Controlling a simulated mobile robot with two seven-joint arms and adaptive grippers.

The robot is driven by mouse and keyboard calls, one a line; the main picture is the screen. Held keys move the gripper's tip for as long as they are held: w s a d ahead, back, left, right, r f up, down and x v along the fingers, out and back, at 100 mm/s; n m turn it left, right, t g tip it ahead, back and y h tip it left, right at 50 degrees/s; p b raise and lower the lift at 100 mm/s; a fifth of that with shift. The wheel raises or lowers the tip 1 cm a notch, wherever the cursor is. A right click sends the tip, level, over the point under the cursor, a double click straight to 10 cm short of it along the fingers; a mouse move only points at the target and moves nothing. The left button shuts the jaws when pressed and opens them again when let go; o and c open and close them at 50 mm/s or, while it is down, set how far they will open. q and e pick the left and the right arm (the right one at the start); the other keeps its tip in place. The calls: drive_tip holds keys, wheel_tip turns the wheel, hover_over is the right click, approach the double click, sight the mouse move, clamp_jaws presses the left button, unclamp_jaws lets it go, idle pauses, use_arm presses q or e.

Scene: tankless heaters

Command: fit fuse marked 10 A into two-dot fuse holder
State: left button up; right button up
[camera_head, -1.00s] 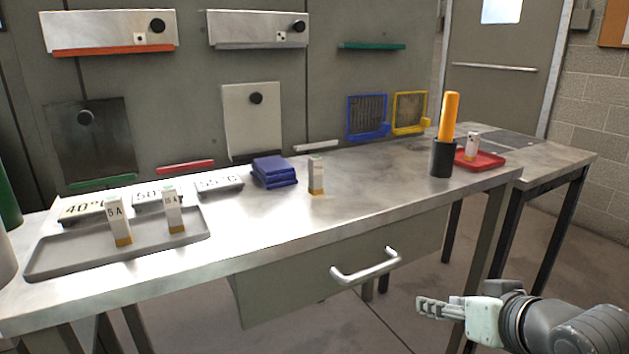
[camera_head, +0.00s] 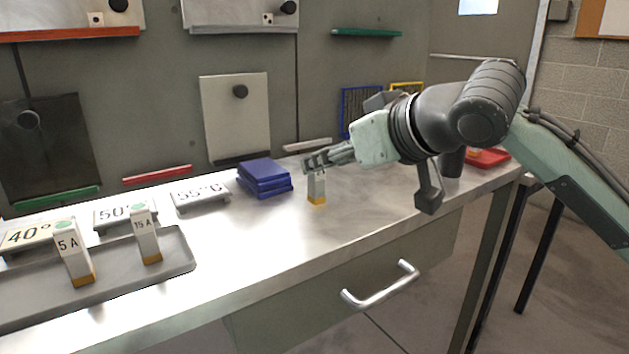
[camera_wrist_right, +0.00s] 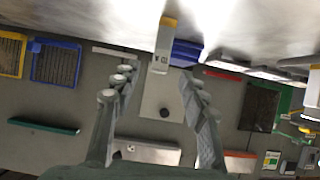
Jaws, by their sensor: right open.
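A white fuse with an orange-yellow base (camera_head: 317,188) stands upright on the metal table, its top partly hidden by my right gripper (camera_head: 318,162). The right gripper is open, with its fingers at the fuse's upper end. In the right wrist view, the fuse (camera_wrist_right: 163,48) shows upside down, at or just beyond the gap between the open fingertips (camera_wrist_right: 155,77). Its marking is too small to read surely. Fuses marked 5 A (camera_head: 73,255) and 15 A (camera_head: 147,237) stand in the grey tray (camera_head: 180,262). I cannot make out the two-dot fuse holder. My left gripper is out of view.
A blue stack (camera_head: 264,178) lies left of the standing fuse. Temperature plates, including 55°C (camera_head: 200,195), line the back. A red tray (camera_head: 490,158) sits at the right, partly behind my arm. The tabletop in front of the fuse is clear.

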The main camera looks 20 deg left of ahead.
sight(316, 181)
drive_tip(key=x, duration=0.5)
clamp_jaws()
